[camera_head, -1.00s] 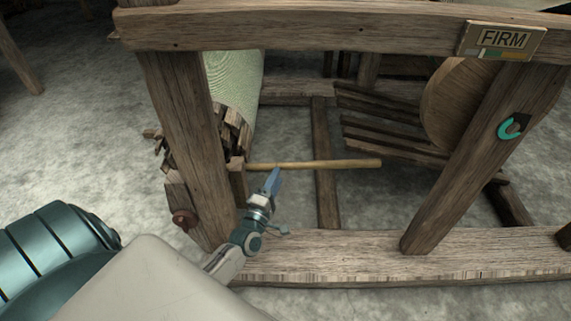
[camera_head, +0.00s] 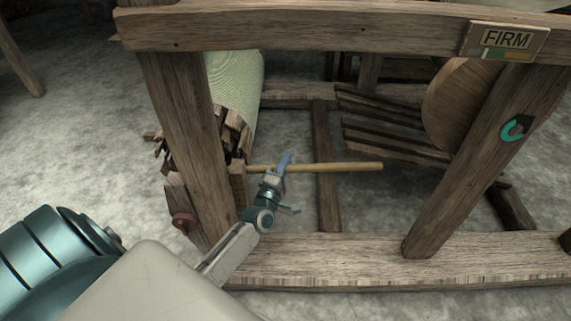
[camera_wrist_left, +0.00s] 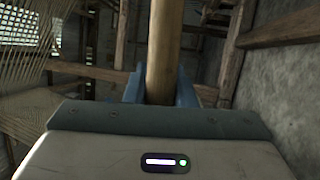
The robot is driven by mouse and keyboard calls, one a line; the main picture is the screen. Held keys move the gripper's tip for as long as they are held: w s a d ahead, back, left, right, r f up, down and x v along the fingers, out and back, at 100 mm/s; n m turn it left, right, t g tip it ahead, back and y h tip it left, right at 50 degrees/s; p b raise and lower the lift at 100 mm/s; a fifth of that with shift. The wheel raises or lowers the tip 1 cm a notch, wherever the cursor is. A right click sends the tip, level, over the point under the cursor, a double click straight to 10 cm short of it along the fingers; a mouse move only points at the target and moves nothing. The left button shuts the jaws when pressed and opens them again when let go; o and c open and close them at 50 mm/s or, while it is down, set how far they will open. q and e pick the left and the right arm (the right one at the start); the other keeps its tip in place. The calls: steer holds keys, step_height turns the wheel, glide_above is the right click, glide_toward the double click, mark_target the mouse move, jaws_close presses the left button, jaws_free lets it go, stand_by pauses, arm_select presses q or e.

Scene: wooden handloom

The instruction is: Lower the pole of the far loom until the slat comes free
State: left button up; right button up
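The pole (camera_head: 335,166) is a light wooden rod lying nearly level inside the loom frame. It runs from a small wooden block (camera_head: 237,181) at the left post to a free end at the right. My left gripper (camera_head: 286,162) is at the pole, left of its middle. In the left wrist view the pole (camera_wrist_left: 164,45) stands between the two blue fingers (camera_wrist_left: 160,85), which lie close along both sides. I cannot tell whether they press on it. I cannot make out the slat. My right gripper is not in view.
A top rail (camera_head: 300,32) with a FIRM sign (camera_head: 505,40), a left post (camera_head: 187,140), a slanted right post (camera_head: 470,170) and a bottom beam (camera_head: 340,262) frame the opening. Dark slatted boards (camera_head: 395,135) and a round wooden disc (camera_head: 455,105) stand right of the pole.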

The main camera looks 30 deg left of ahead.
arm_select(q)
steer(key=shift+f+m+g+b, duration=0.4)
steer(key=shift+f+m+b, duration=0.45)
steer(key=shift+f, duration=1.6)
jaws_close()
steer(key=shift+r, duration=0.1)
steer(key=o, duration=0.9)
jaws_free()
steer(key=p+v, duration=0.2)
steer(key=v, duration=0.9)
steer(key=shift+a, duration=0.15)
